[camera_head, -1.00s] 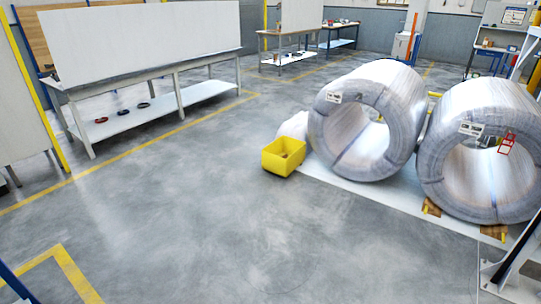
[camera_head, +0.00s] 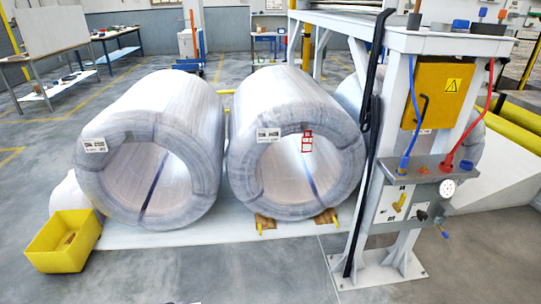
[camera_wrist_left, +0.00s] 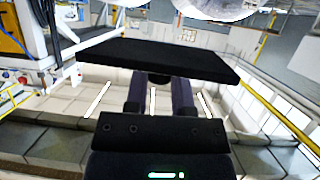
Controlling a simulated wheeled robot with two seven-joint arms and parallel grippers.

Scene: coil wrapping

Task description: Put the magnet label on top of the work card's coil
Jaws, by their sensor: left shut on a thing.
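My left gripper (camera_wrist_left: 158,82) is shut on a flat dark plate, seen from its dark side, which I take to be the magnet label (camera_wrist_left: 160,56). The plate lies across the fingers. Neither gripper shows in the head view. Two large wrapped coils stand there: a left coil (camera_head: 190,105) and a middle coil (camera_head: 285,95), each with a small white label on its front face. A red-framed tag (camera_head: 307,141) shows at the middle coil's opening. A third coil (camera_head: 350,93) is partly hidden behind a post. I cannot make out a work card or read the labels.
A grey machine post (camera_head: 395,150) with a yellow panel, red and blue hoses and a gauge stands right of the coils. A yellow bin (camera_head: 62,243) sits at lower left. The coils rest on a white platform (camera_head: 225,235). Grey floor is clear in front.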

